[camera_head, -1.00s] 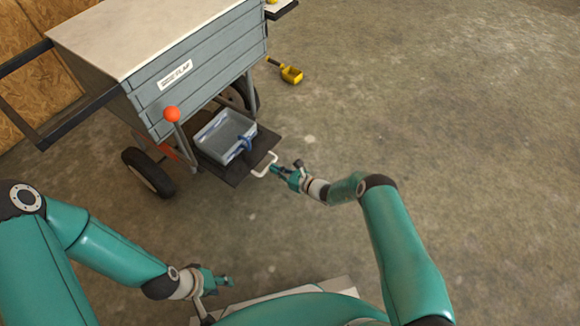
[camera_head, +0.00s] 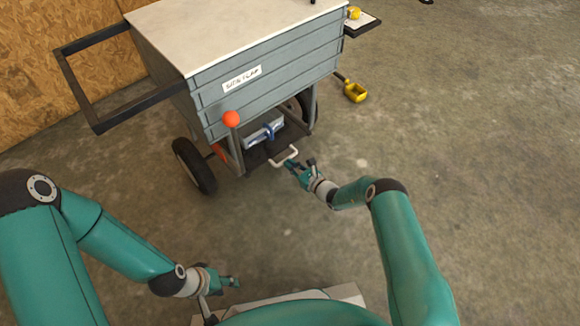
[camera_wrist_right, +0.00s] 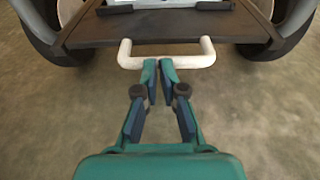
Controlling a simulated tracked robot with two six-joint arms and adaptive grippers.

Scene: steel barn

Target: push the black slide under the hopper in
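The black slide (camera_head: 256,159) is a dark plate low under the grey hopper (camera_head: 270,85), with its front part showing; it also fills the top of the right wrist view (camera_wrist_right: 90,33). Its white U-shaped handle (camera_head: 285,157) sticks out in front, and in the right wrist view (camera_wrist_right: 187,63) it spans the fingertips. My right gripper (camera_wrist_right: 160,65) is shut and empty, its tips close together at the handle's crossbar and seemingly touching it. My left gripper (camera_head: 232,282) is low at front left, away from the slide; its fingers are too small to judge.
A grey tray (camera_head: 258,136) with a blue part (camera_head: 268,132) sits on the slide, partly under the hopper. Wheels (camera_head: 194,165) flank the slide.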

